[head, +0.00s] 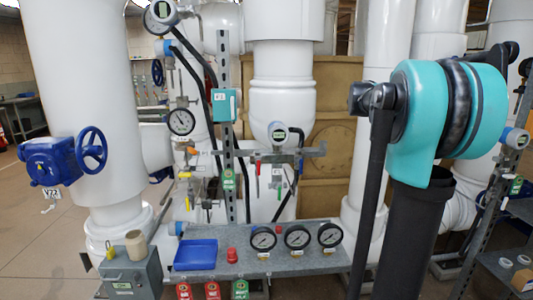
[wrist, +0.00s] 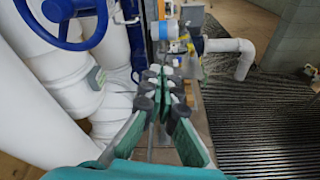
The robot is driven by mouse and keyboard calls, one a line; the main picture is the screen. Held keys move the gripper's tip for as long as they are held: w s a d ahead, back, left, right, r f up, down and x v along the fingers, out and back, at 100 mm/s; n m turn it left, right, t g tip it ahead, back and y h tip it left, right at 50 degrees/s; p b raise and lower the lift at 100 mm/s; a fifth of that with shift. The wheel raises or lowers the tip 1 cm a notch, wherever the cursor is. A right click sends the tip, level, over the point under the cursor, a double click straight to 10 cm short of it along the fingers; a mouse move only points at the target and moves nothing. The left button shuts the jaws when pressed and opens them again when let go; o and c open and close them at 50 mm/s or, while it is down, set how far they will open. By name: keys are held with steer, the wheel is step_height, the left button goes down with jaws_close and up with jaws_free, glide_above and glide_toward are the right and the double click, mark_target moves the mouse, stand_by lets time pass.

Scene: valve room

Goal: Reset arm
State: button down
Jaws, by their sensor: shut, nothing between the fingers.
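My arm shows large at the right of the head view, with a teal joint and dark links, raised in front of the white pipes. My gripper is outside the head view. In the wrist view my gripper (wrist: 168,78) has its teal and black fingers closed together at the centre, with nothing held between them. Its tips are over a narrow strip of floor and fittings beside white pipes. I cannot tell how far the tips are from the things behind them.
A grey shelf (head: 288,262) carries a blue tray (head: 195,254) and several gauges. A grey box (head: 133,274) stands left of it. A blue valve (head: 50,160) with a handwheel is on the left pipe. In the wrist view, a blue handwheel (wrist: 97,32) and white pipe (wrist: 62,118) are at left; dark ribbed floor (wrist: 265,120) is clear at right.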

steer(key=s+a+f+m+y, duration=0.3)
steer(key=s+a+f, duration=0.15)
steer(key=f, duration=0.45)
steer(key=s+a+f+m+t+y, duration=0.1)
steer(key=s+a+f+m+y, duration=0.15)
steer(key=a+f, duration=0.55)
steer(key=s+a+f+m+y, duration=0.3)
steer(key=s+f, duration=0.1)
steer(key=f, duration=0.7)
steer(key=s+a+f+m+t+y, duration=0.1)
steer(key=s+a+f+m+y, duration=0.6)
steer(key=s+a+f, duration=0.8)
steer(key=a+f, duration=0.2)
steer(key=a, duration=0.1)
steer(key=shift+s+a+f+m, duration=0.15)
steer(key=shift+a+f+m, duration=0.05)
steer(key=shift+f+m, duration=0.2)
steer(key=shift+a, duration=0.1)
